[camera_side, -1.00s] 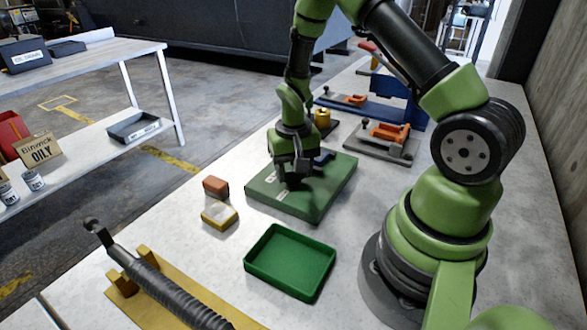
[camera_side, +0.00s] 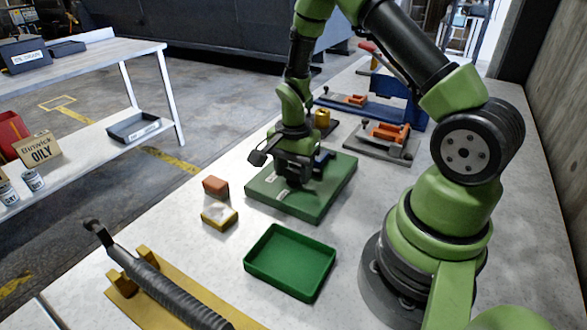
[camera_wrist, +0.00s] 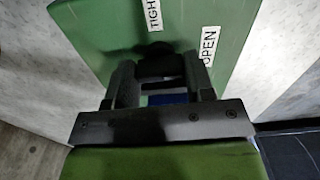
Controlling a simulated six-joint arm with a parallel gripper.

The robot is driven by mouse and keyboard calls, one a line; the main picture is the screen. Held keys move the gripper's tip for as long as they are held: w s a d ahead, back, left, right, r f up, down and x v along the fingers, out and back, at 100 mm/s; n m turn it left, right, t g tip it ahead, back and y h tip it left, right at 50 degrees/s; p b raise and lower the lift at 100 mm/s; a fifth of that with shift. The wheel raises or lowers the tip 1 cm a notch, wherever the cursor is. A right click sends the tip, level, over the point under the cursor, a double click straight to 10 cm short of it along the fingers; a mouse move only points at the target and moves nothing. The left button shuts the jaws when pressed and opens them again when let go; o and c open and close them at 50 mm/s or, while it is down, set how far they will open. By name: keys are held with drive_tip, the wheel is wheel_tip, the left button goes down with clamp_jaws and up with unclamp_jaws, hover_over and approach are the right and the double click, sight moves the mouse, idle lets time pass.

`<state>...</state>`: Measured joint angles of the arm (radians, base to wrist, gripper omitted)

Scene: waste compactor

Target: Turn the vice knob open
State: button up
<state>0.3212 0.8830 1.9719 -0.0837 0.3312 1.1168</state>
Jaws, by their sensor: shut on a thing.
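A flat green base plate (camera_side: 335,180) lies on the bench under my gripper (camera_side: 298,176). It fills much of the wrist view (camera_wrist: 105,40), with a white "TIGHT" label (camera_wrist: 154,14) and a white "OPEN" label (camera_wrist: 209,46) on it. My gripper also shows in the wrist view (camera_wrist: 160,72), its two fingers pointing down at the plate. It is shut on the dark knob (camera_wrist: 155,50), which shows only in part between and beyond the fingertips. In the side view the gripper hides the knob. A small blue part shows behind the gripper.
An empty green tray (camera_side: 290,262) stands in front of the plate. A red block (camera_side: 215,187) and a yellow-and-white block (camera_side: 219,216) lie to its left. Orange-topped fixtures (camera_side: 388,132) stand behind. A yellow stand with a ribbed tool (camera_side: 165,285) is at the front left.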

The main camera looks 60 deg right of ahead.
drive_tip(key=shift+m, duration=0.4)
drive_tip(key=o, duration=0.9)
wheel_tip(320, 180, up, 10)
drive_tip(key=shift+r, duration=0.1)
idle(0.3)
wheel_tip(320, 180, up, 6)
drive_tip(key=n+t, duration=0.2)
drive_tip(key=n, duration=0.1)
hover_over(293, 171)
drive_tip(key=s+a, duration=0.1)
drive_tip(key=a, duration=0.2)
drive_tip(key=s+a+r+n+t, duration=0.1)
drive_tip(key=s+a+r+n, duration=0.2)
drive_tip(key=r, duration=0.2)
drive_tip(key=s+a+r+n+t, duration=0.1)
drive_tip(key=s+a+r+n, duration=0.1)
drive_tip(key=s, duration=0.1)
drive_tip(key=s+a+r+n+t+y, duration=0.1)
drive_tip(key=s+a+r+n, duration=0.1)
drive_tip(key=s+n, duration=0.1)
drive_tip(key=s+a+r+n+t+y, duration=0.1)
drive_tip(key=s+a+n+t, duration=0.1)
drive_tip(key=s+n, duration=0.1)
drive_tip(key=shift+s+r, duration=0.35)
drive_tip(key=shift+r, duration=0.05)
